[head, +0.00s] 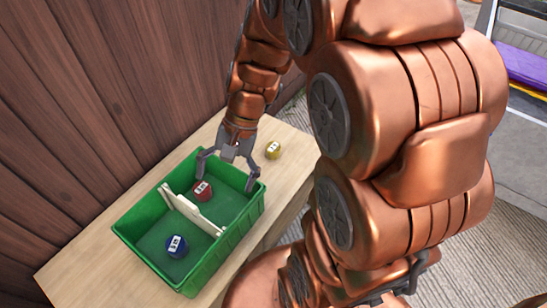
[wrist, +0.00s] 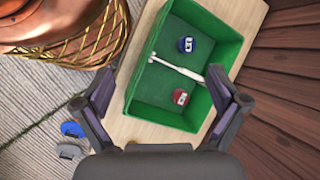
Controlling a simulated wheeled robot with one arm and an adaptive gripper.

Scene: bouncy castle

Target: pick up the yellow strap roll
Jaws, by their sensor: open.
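The yellow strap roll (head: 272,149) lies on the bare wooden table top, just outside the green crate, to the right of my gripper. My gripper (head: 226,178) is open and empty, pointing down over the crate's far compartment. In the wrist view its two fingers (wrist: 160,82) are spread wide with the crate beyond them. The roll is not clearly seen in the wrist view; the gripper's body covers the lower part of that picture.
The green crate (head: 246,224) has a white divider (head: 193,210). A red roll (head: 202,190) lies in the far compartment, a blue roll (head: 175,245) in the near one. A wooden wall (head: 75,105) stands behind the table (head: 75,275).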

